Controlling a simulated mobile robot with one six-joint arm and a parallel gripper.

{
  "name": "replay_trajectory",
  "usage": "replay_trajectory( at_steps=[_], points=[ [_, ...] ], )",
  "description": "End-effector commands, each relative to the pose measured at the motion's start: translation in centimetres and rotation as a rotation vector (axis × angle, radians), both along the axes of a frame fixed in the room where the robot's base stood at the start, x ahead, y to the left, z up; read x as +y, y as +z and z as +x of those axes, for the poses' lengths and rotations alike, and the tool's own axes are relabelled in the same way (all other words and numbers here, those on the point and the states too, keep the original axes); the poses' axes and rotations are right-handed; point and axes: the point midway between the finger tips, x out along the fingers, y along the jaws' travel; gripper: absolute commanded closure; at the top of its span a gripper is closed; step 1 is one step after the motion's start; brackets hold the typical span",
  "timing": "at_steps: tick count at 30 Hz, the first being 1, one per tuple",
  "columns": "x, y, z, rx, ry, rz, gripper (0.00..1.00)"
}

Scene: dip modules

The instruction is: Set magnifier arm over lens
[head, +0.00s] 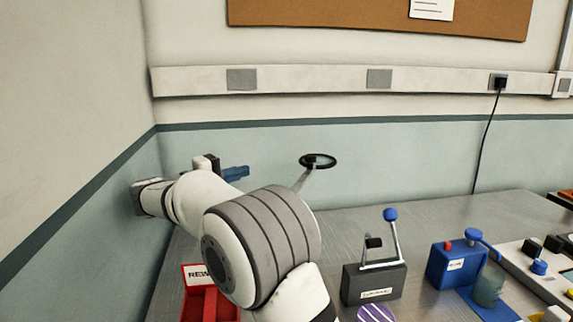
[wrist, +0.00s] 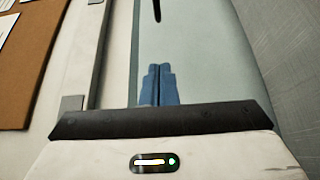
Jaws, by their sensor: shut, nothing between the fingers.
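The magnifier arm shows as a black ring (head: 318,161) on a thin pale stem, raised above the back of the grey table. The stem's lower end is hidden behind my arm. My gripper (head: 236,173) is at the left, near the corner of the walls, to the left of the ring and apart from it. Its blue fingers also show in the wrist view (wrist: 158,84), shut together with nothing between them. A dark thin thing shows at the top of the wrist view; I cannot tell if it is the ring. I cannot make out a separate lens.
A red tray (head: 196,274) is partly hidden by my arm. A dark box with a blue-knobbed lever (head: 374,284), a purple striped disc (head: 376,313) and a blue device (head: 452,266) stand at the front right.

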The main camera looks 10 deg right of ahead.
Motion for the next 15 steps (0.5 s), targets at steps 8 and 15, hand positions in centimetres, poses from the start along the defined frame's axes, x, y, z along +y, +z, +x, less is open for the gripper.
replay_trajectory(
  at_steps=[8,15],
  points=[
    [-2.7,0.0,1.4,-0.001,-0.007,-0.001,1.00],
    [-7.3,0.0,4.1,0.001,-0.007,-0.001,1.00]
  ],
)
